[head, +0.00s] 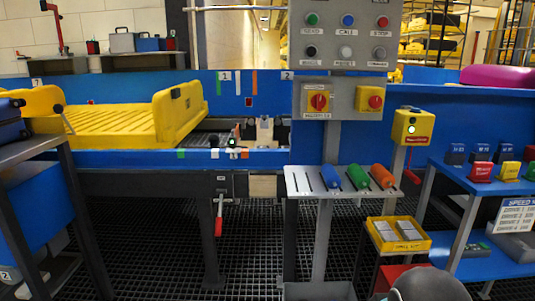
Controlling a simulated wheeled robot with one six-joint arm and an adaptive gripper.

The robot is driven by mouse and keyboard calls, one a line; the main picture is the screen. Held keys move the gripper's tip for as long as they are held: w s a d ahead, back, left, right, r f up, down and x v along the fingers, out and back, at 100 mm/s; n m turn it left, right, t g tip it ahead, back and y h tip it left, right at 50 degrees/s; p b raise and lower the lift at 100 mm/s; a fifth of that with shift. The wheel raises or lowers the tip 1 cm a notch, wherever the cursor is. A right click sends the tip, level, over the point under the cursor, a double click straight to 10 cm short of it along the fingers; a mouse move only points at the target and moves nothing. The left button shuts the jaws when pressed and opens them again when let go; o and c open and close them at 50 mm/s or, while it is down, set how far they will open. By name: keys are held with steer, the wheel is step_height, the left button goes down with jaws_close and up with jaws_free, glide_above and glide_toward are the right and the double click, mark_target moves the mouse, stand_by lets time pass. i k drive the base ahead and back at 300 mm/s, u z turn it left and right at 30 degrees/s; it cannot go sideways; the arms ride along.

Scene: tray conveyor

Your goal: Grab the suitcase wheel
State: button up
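I cannot make out a suitcase wheel for certain. A small dark object (233,142) sits at the conveyor gap just right of the yellow tray (178,118), too small to identify. A dark blue suitcase (12,122) is partly visible at the left edge. My gripper does not show; a grey rounded shape at the bottom right seems to be part of my arm.
A control panel (343,62) on a post stands in the middle. Below it, a shelf (318,187) holds blue, green and orange handled tools. A yellow bin (387,243) and a blue rack (445,195) with coloured blocks are at right. Dark grating floor is open at centre left.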

mark_target(213, 139)
steer(key=u, duration=0.3)
steer(key=k, duration=1)
steer(key=u, duration=1.65)
steer(key=i, duration=1.85)
steer(key=z, duration=0.25)
steer(key=i, duration=0.95)
steer(key=z, duration=1.65)
steer(key=i, duration=0.7)
steer(key=z, duration=0.65)
